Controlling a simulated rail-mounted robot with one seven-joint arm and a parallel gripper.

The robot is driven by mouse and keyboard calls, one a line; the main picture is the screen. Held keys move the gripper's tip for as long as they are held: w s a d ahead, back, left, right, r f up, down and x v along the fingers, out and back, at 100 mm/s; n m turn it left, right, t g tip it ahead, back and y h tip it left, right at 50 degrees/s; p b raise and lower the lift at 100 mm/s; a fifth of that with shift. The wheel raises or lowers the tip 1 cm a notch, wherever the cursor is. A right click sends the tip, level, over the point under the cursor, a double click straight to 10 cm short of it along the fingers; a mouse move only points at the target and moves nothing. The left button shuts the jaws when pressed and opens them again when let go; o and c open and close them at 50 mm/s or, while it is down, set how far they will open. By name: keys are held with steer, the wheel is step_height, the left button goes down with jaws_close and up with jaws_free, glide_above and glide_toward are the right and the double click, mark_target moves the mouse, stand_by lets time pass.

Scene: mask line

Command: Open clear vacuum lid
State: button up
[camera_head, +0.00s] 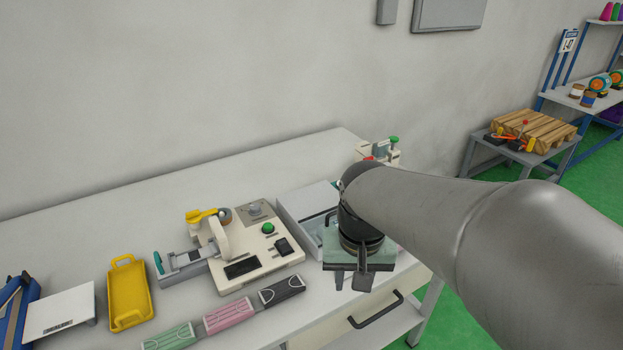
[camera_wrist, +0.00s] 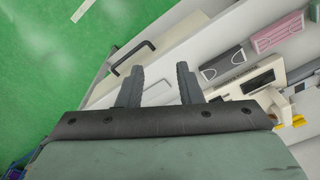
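A pale grey box-like unit (camera_head: 300,206), which may carry the vacuum lid, stands on the bench right of the cream machine. A dark strip shows near its right side. My arm and gripper hide much of it, and I cannot tell a clear lid apart from it or whether it is open. My gripper (camera_head: 350,281) is in front of the unit, over the bench's front edge. In the wrist view the two dark fingers (camera_wrist: 159,80) are apart with nothing between them.
A cream machine (camera_head: 238,282) with a green button and yellow lever stands left of the unit. Green, pink and black packets (camera_head: 229,315) lie along the front edge, near a yellow tray (camera_head: 129,292). A drawer with a dark handle (camera_head: 375,311) is below my gripper.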

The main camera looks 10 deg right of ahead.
steer(key=w+d+r+m+b, duration=0.1)
steer(key=w+r+m, duration=0.15)
steer(key=w, duration=0.65)
steer(key=w+d+r+m+b, duration=0.2)
steer(key=w+m, duration=0.2)
steer(key=w, duration=0.4)
steer(key=m+t+b, duration=0.1)
steer(key=m, duration=0.4)
glide_toward(335, 212)
steer(key=shift+y, duration=0.4)
steer(key=f, duration=0.5)
steer(key=w+f, duration=0.1)
steer(key=f, duration=0.1)
steer(key=shift+w+d+f, duration=0.1)
steer(key=shift+f, duration=0.25)
